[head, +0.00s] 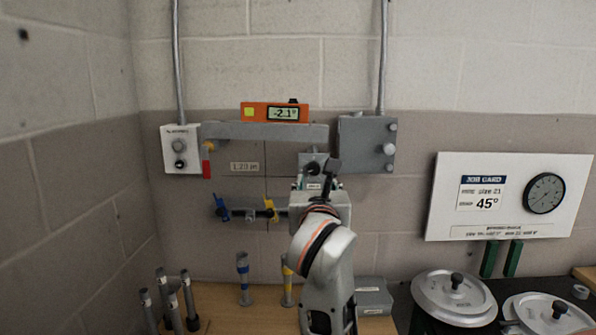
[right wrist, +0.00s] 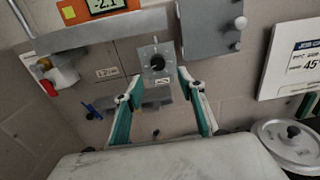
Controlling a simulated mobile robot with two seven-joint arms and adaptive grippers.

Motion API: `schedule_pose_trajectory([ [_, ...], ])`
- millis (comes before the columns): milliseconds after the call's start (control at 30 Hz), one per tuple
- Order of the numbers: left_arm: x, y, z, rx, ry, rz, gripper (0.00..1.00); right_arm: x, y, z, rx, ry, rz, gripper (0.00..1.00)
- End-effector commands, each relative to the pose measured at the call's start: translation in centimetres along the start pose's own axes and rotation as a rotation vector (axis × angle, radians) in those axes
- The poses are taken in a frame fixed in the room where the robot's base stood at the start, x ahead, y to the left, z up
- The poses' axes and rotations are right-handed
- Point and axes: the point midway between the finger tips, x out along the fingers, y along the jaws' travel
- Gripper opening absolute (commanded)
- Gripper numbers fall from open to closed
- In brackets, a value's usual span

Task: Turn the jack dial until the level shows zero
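The orange level (head: 262,112) sits on a grey horizontal beam (head: 240,131) on the wall. Its display reads -2.1°. It also shows at the top of the right wrist view (right wrist: 100,8), cut off by the edge. The jack dial (right wrist: 157,62) is a dark knob on a small grey square plate below the beam's right part. In the head view my right gripper (head: 328,170) partly hides it. In the right wrist view my right gripper (right wrist: 160,76) is open, its teal-padded fingers on either side of the dial plate. Contact cannot be told. My left gripper is not in view.
A grey box (head: 366,145) with knobs is right of the dial. A white switch box (head: 181,149) and red-tipped part (head: 207,163) are left. Blue (head: 222,208) and yellow (head: 270,209) handles lie below. Several posts and lidded pots (head: 454,297) stand in front.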

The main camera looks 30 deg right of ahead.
Motion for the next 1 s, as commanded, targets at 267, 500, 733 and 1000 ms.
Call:
schedule_pose_trajectory([
  [267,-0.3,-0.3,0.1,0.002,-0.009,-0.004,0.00,2.8,0.2,0.1,0.008,0.005,0.009,0.39],
  [500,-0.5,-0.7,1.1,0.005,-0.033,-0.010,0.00,6.3,0.2,0.1,0.007,0.005,0.008,0.39],
  [733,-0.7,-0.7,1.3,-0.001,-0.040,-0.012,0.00,7.7,0.2,0.1,0.009,0.004,0.009,0.39],
  [1000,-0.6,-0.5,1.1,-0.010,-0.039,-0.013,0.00,7.7,0.3,0.0,0.009,0.003,0.009,0.32],
])
